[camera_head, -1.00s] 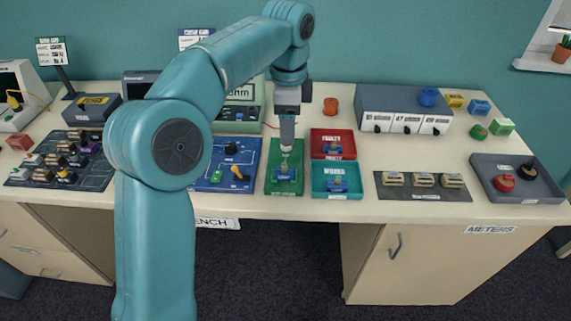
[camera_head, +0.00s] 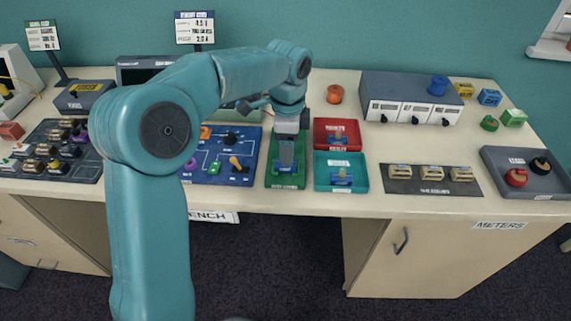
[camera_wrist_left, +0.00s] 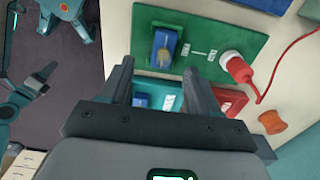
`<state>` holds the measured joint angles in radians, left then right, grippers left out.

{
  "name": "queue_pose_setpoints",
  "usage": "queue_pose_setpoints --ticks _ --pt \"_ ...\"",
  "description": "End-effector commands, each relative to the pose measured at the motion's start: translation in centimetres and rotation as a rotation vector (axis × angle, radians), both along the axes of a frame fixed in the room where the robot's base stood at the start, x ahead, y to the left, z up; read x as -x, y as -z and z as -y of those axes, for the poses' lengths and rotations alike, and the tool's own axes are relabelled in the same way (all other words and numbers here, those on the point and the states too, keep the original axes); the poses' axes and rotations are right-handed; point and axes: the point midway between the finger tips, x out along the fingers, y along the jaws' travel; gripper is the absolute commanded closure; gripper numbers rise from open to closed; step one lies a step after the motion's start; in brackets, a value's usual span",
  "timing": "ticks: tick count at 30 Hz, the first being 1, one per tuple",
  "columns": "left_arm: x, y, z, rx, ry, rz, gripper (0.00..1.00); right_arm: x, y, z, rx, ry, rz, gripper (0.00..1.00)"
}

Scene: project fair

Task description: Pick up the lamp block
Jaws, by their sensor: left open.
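A blue block with a tan top (camera_wrist_left: 163,48) sits on a green board (camera_wrist_left: 205,30) in the left wrist view; the blocks carry no readable lamp marking. The green board also shows in the head view (camera_head: 273,172), where my gripper mostly hides its block. My left gripper (camera_head: 286,168) is low over this board, pointing down. In the left wrist view its fingers (camera_wrist_left: 157,75) are apart and empty, with the block just beyond and between the tips.
A blue circuit board (camera_head: 215,170) lies close left of the green board. The trays stand close on its right. A red plug (camera_wrist_left: 236,66) with a red wire is at the green board's end. An orange knob (camera_head: 335,94) and a grey meter box (camera_head: 400,85) stand behind.

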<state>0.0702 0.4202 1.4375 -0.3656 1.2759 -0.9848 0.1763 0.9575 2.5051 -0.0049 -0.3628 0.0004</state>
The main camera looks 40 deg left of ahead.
Motion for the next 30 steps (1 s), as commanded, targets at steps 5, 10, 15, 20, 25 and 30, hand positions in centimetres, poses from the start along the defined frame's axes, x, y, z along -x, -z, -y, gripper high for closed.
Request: queue_pose_setpoints --ticks 5,10,15,20,25,30 --pt "0.2 2.9 -0.5 0.0 -0.001 -0.006 0.38 0.0 0.1 0.0 0.0 0.0 0.001 0.57" --pt "0.1 4.8 -0.6 0.001 0.0 -0.003 0.38 0.0 0.1 0.0 0.0 0.0 0.001 0.57" --pt "0.0 5.0 -0.6 0.001 0.0 -0.001 0.38 0.0 0.1 0.0 0.0 0.0 0.0 0.57" --pt "0.1 5.0 -0.6 0.001 0.0 -0.002 0.64 0.0 0.1 0.0 0.0 0.0 0.001 0.57" --pt "0.1 5.0 -0.6 0.001 0.0 -0.001 0.99 0.0 0.1 0.0 0.0 0.0 0.0 0.57" --pt "0.1 5.0 -0.6 0.001 0.0 -0.001 1.0 0.0 0.1 0.0 0.0 0.0 0.001 0.57"
